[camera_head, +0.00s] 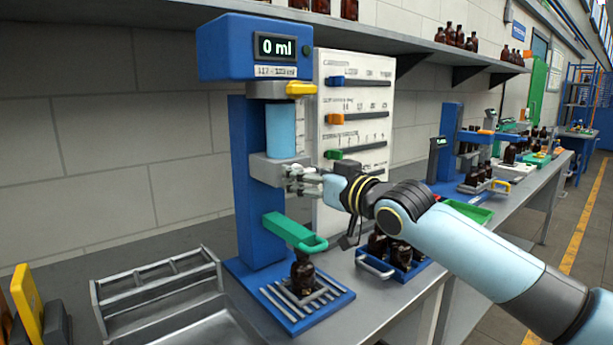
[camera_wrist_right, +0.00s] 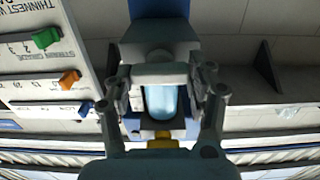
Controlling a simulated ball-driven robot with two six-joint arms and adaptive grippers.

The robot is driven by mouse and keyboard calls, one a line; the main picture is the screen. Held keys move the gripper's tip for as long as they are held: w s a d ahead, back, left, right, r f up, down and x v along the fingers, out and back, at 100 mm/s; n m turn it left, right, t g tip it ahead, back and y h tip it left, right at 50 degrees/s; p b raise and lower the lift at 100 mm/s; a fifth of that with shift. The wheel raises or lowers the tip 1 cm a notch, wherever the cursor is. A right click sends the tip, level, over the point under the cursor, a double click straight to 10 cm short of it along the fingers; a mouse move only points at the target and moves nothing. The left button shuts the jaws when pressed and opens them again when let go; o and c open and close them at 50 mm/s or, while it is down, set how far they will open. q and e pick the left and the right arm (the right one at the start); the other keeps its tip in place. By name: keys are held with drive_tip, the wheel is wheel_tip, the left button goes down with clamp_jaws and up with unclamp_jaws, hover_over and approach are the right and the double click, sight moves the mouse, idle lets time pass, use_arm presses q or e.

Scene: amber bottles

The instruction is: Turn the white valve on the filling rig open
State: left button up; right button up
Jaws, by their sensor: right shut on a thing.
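The blue filling rig (camera_head: 258,185) stands on the bench, its display (camera_head: 276,47) reading 0 ml. A light blue cylinder (camera_head: 281,130) sits above its grey block (camera_head: 268,171); the cylinder also shows in the right wrist view (camera_wrist_right: 160,102). My right gripper (camera_head: 303,178) is at the front of this block, shut on the white valve. The fingers largely hide the valve in the head view. In the right wrist view the fingers (camera_wrist_right: 162,88) stand on either side of a pale piece at the block. An amber bottle (camera_head: 303,273) stands upright on the rig's slatted base. My left gripper is out of view.
A green handle (camera_head: 295,232) projects below my right gripper, and a yellow lever (camera_head: 300,88) sits above. A white slider panel (camera_head: 357,120) stands close behind. A blue crate of bottles (camera_head: 407,272) is at right, a metal rack (camera_head: 155,285) at left.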

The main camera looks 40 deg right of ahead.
drive_tip(key=shift+a+f+n+b, duration=0.1)
drive_tip(key=shift+n+b, duration=3.2)
drive_tip(key=shift+n, duration=4.5)
drive_tip(key=o, duration=1.2)
